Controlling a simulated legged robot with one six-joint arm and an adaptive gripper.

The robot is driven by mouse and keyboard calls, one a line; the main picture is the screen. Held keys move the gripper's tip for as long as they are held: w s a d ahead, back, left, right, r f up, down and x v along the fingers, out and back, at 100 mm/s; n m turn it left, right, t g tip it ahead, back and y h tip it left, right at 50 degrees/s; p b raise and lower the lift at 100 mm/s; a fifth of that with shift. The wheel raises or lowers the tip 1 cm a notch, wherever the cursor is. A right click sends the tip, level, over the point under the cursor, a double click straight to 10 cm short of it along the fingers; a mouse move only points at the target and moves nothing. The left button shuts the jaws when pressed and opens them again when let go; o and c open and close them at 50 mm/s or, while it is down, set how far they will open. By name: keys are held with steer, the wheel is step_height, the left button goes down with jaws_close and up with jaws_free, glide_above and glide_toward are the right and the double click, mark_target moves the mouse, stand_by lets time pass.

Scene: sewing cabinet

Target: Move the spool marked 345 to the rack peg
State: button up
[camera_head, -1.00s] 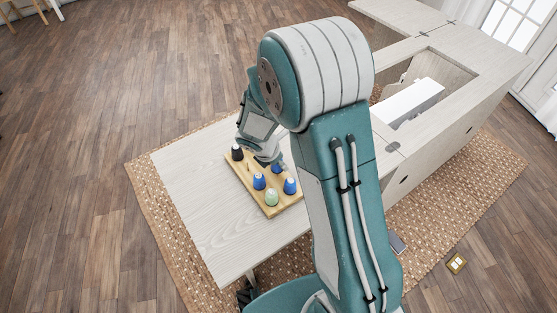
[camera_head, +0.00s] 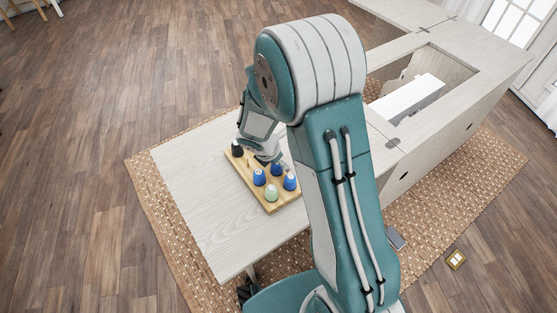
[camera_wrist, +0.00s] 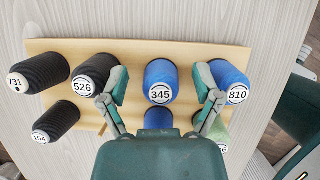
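The blue spool marked 345 (camera_wrist: 160,82) stands in the upper row of a light wooden board in the wrist view, label facing me. My gripper (camera_wrist: 163,84) is open, one finger on each side of this spool with a visible gap to both. Its left finger is close beside the black spool 526 (camera_wrist: 95,78), its right finger close beside the blue spool 810 (camera_wrist: 232,82). In the head view, my gripper (camera_head: 268,158) is over the board (camera_head: 250,185), partly hidden by my arm. A bare peg (camera_head: 247,164) shows on the board there.
Black spools 731 (camera_wrist: 38,73) and 154 (camera_wrist: 56,121), another blue spool (camera_wrist: 158,118) and a green spool (camera_head: 271,194) also stand on the board. The pale tabletop (camera_head: 205,195) is clear around it. A sewing cabinet opening (camera_head: 430,72) is at the right.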

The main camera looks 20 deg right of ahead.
stand_by(0.3)
steer(key=v, duration=1.2)
steer(key=s+d+r+m+t+y, duration=0.1)
steer(key=s+r+m+t+y, duration=0.1)
steer(key=s+r+m, duration=0.6)
steer(key=s+d+r+m+t+y, duration=0.1)
steer(key=s+d+r+m+y, duration=0.1)
steer(key=s+r+m, duration=0.6)
steer(key=s+m, duration=0.3)
steer(key=m, duration=0.3)
steer(key=shift+d+r+m+t, duration=0.3)
steer(key=shift+d+r+t, duration=0.05)
steer(key=shift+r+t, duration=0.05)
steer(key=shift+s, duration=0.1)
